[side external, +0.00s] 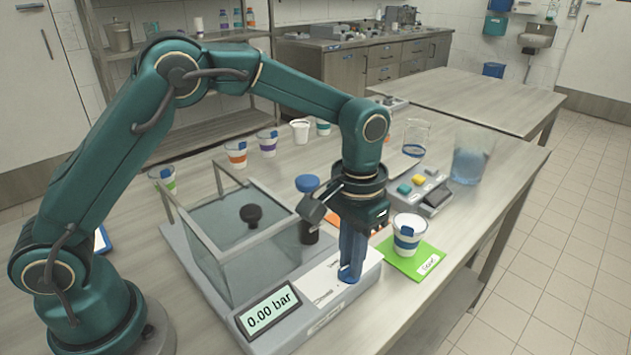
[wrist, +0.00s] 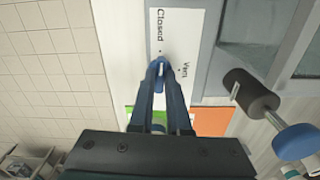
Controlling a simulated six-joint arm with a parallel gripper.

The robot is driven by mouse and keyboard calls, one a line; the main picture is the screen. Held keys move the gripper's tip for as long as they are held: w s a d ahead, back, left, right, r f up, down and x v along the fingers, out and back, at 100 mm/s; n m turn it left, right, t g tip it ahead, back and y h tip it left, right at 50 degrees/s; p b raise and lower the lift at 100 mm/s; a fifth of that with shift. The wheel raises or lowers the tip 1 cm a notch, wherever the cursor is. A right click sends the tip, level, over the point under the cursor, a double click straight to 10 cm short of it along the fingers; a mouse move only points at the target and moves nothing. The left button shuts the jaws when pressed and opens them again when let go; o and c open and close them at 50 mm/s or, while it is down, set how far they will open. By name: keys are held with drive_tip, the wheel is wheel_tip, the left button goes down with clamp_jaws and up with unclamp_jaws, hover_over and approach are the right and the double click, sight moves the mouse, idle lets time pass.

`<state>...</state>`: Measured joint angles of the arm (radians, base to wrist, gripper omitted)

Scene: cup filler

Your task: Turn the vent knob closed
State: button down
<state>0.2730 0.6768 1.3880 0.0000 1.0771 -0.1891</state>
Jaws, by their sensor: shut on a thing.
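My gripper (side external: 350,272) points straight down at the white label panel (side external: 322,284) on the front of the grey vacuum unit. It also shows in the wrist view (wrist: 161,72), where its blue fingers are shut on the small blue vent knob (wrist: 161,60). The knob's white pointer line lies between the fingertips and seems to aim toward the "Closed" word. "Closed" is printed beyond the knob and "Vent" to its right. In the side view the fingers hide the knob. The display (side external: 269,311) reads 0.00 bar.
A clear chamber (side external: 225,245) with a black knob stands behind the panel. A white cup with a blue band (side external: 408,233) stands on a green mat (side external: 427,267) to the right. A button box (side external: 437,196) is beyond.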

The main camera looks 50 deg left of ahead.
drive_tip(key=shift+r+n, duration=0.1)
drive_tip(key=shift+n, duration=0.5)
drive_tip(key=c, duration=0.9)
unclamp_jaws()
drive_tip(key=shift+r, duration=2.55)
